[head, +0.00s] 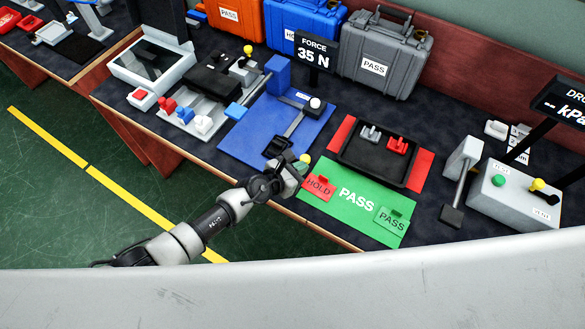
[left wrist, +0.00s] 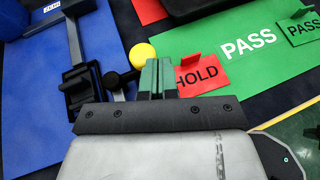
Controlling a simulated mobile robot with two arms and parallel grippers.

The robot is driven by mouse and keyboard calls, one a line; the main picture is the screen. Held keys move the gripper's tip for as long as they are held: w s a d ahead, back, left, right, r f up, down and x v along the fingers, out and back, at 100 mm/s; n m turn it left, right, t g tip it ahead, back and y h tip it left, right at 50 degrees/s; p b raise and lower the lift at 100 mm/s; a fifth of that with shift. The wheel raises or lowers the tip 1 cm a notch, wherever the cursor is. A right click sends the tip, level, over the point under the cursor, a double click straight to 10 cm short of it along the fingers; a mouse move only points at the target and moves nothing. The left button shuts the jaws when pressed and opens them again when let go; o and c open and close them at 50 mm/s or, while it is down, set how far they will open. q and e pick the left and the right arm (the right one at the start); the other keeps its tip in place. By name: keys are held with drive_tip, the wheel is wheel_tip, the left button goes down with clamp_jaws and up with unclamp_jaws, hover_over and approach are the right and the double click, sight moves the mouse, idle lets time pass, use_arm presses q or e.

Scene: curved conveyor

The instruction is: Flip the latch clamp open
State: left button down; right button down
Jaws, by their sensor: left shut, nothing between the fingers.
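A black latch clamp (head: 277,147) sits at the front edge of the blue mat (head: 240,140), at the end of a grey bar. In the left wrist view the clamp (left wrist: 82,92) is at the left. A yellow ball knob (head: 305,158) is to its right; in the left wrist view this knob (left wrist: 142,55) is just left of my fingertips. Whether its stem joins the clamp is unclear. My left gripper (head: 298,168) is shut and empty, with green fingertips (left wrist: 157,78) together close beside the knob. Contact cannot be told. My right gripper is not visible.
A green PASS mat (head: 356,215) with a red HOLD tag (head: 319,187) lies right of my left gripper. A black tray (head: 376,172) is behind it. A force readout (head: 314,53) and cases stand at the back. A grey control box (head: 513,195) stands at the right.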

use_arm(q)
drive_tip(key=shift+d, duration=0.2)
drive_tip(key=shift+w+r, duration=0.1)
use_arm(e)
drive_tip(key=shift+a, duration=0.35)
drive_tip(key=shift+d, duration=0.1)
